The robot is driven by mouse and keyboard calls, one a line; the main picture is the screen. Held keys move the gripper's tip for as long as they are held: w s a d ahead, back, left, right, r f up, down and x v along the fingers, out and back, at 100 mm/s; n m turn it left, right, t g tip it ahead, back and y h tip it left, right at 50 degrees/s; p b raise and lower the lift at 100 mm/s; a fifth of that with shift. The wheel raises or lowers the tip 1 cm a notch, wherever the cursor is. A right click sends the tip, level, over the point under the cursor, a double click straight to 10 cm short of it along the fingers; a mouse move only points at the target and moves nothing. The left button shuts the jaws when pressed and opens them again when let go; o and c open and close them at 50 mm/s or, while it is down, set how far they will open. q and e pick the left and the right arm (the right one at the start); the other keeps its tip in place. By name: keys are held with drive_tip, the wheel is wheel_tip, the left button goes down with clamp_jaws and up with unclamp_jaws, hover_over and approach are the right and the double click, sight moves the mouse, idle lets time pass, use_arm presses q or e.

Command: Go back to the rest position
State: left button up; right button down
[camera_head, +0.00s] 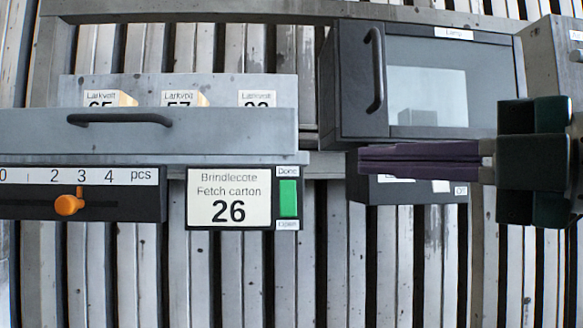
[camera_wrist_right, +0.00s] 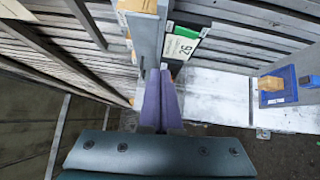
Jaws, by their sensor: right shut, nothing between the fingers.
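My right gripper (camera_head: 362,160) comes in from the right in the head view, its long purple fingers pressed together and empty. It is in front of the lower edge of a dark cabinet with a window (camera_head: 352,80). In the right wrist view its fingers (camera_wrist_right: 160,75) are also together, pointing toward the grey drawer front (camera_wrist_right: 147,35). Whether they touch anything I cannot tell. My left gripper is in neither view.
The grey drawer (camera_head: 230,132) with a dark handle holds several labelled cartons. Below are a slider with an orange knob (camera_head: 68,205), a sign (camera_head: 228,198) reading "Fetch carton 26" and a green switch (camera_head: 288,198). A blue holder (camera_wrist_right: 290,95) stands at right in the wrist view.

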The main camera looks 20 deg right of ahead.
idle(0.6)
drive_tip(key=s+d+f+m+g+h, duration=0.1)
drive_tip(key=d+f+m+h, duration=0.35)
drive_tip(key=f+m, duration=0.35)
drive_tip(key=s+d+f+m+g+h, duration=0.2)
drive_tip(key=d+f+m+h, duration=0.3)
drive_tip(key=f, duration=0.5)
drive_tip(key=s+a+f+m+g, duration=0.4)
drive_tip(key=s+f, duration=0.3)
drive_tip(key=s+a+f+m+g, duration=0.5)
drive_tip(key=s+f, duration=0.2)
wheel_tip(320, 180, up, 17)
drive_tip(key=s+a+p, duration=0.1)
drive_tip(key=p, duration=1.7)
drive_tip(key=shift+s+a+g+y, duration=0.2)
drive_tip(key=shift+a+g+y, duration=0.05)
drive_tip(key=shift+g+y, duration=0.1)
